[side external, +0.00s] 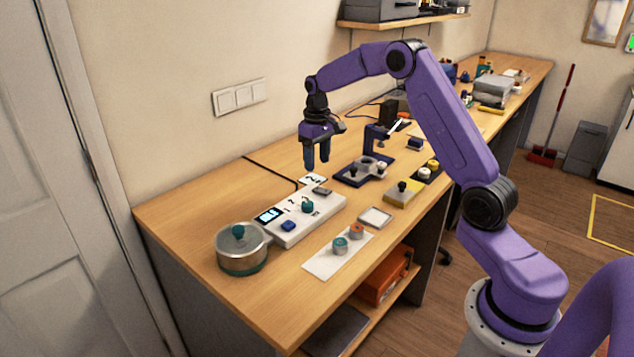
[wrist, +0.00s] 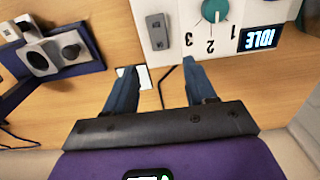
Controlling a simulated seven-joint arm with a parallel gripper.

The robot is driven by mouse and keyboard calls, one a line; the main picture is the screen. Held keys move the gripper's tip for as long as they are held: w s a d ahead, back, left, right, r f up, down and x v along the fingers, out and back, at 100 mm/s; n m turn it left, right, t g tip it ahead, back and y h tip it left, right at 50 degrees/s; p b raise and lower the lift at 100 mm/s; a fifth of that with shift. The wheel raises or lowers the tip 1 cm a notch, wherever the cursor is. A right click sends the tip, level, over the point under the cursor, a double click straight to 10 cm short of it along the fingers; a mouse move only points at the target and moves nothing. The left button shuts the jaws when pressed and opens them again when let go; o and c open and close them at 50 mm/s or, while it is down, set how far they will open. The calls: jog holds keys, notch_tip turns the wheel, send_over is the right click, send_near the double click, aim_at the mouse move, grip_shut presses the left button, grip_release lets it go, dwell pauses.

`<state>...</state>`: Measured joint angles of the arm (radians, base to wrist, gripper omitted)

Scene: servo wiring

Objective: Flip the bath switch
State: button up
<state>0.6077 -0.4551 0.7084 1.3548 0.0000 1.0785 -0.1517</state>
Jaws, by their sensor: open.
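The white bath control box (side external: 296,225) stands on the bench beside a metal bath pot (side external: 242,258). Its small grey switch (side external: 322,190) is at the far end of its top; in the wrist view the switch (wrist: 157,31) lies just beyond my fingertips. A teal knob (wrist: 214,10) with numbers around it and a display (wrist: 261,37) reading IDLE are to its right there. My gripper (side external: 317,168) is open and empty, pointing down above the bench near the switch end of the box. In the wrist view my fingers (wrist: 160,68) are apart, touching nothing visible.
A dark blue fixture (side external: 365,172) stands right of the box. A yellow-and-grey block (side external: 403,193), a pale tray (side external: 375,217) and a white mat (side external: 322,263) with two round pieces lie toward the front edge. A cable (side external: 270,167) runs behind the box.

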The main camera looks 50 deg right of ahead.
aim_at(317, 188)
notch_tip(317, 188, down, 8)
jog(key=shift+r, duration=0.1)
dwell(0.4)
